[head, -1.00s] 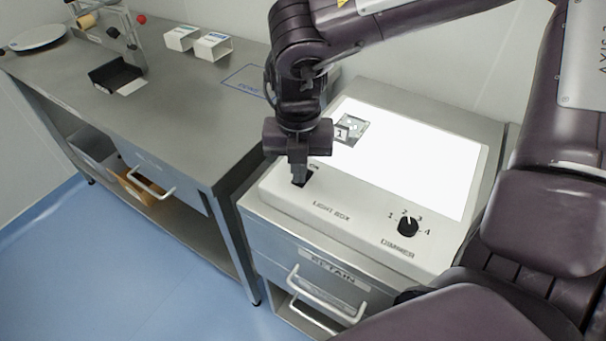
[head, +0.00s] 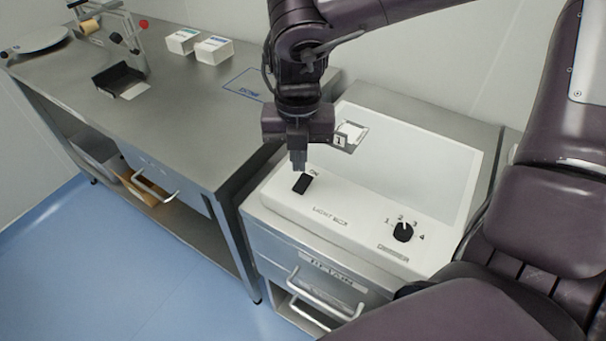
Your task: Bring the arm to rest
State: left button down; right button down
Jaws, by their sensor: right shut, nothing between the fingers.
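My right gripper (head: 298,160) is shut and empty. It points down just above the light box (head: 355,225), close to its black rocker switch (head: 302,184) marked ON, with a small gap seeming to lie between them. The light box panel (head: 420,180) is dull grey and unlit. A small sample piece with a label "1" (head: 348,135) lies on the panel's far left, partly behind my gripper. My right arm reaches in from the upper right. My left gripper is not in view.
The dimmer knob (head: 402,232) sits at the box's front right. A drawer unit with handles (head: 318,293) is below. A steel bench (head: 190,120) at left holds two white boxes (head: 214,50), a black tray (head: 120,77) and a stand. The blue floor (head: 130,270) is clear.

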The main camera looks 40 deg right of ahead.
jog(key=shift+r+p, duration=0.35)
jog(key=shift+r, duration=0.55)
